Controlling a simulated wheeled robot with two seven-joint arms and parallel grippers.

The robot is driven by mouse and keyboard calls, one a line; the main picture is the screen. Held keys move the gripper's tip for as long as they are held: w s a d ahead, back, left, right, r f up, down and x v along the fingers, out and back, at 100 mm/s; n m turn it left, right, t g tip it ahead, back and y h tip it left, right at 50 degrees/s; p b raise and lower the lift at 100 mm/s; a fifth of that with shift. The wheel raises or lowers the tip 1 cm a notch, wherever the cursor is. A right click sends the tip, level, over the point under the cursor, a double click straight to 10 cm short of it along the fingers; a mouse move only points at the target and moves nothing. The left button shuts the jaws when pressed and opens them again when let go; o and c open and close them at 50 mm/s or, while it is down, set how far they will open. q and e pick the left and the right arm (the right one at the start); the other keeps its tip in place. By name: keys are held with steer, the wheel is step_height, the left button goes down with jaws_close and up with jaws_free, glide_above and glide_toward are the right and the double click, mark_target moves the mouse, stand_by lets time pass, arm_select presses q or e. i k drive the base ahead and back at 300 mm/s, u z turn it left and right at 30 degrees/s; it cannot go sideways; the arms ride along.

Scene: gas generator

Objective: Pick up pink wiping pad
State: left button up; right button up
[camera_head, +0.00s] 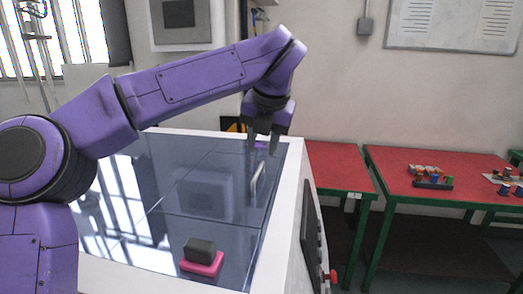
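The pink wiping pad (203,264) lies flat on the dark glossy top of the white machine, near its front edge. A dark grey block (199,249) sits on top of it, perhaps its handle. My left gripper (262,143) hangs above the far right part of the glossy top, fingers pointing down, well beyond and to the right of the pad. Its two fingers are apart, with nothing seen between them. A small purple thing (260,146) shows behind the fingers. My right gripper is not in view.
The machine's white rim (283,197) surrounds the glossy top (165,222), which reflects a window. Red tables (440,170) with small coloured items stand to the right. A wall lies behind.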

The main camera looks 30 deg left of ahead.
mark_target(201, 257)
steer(key=k, duration=1.5)
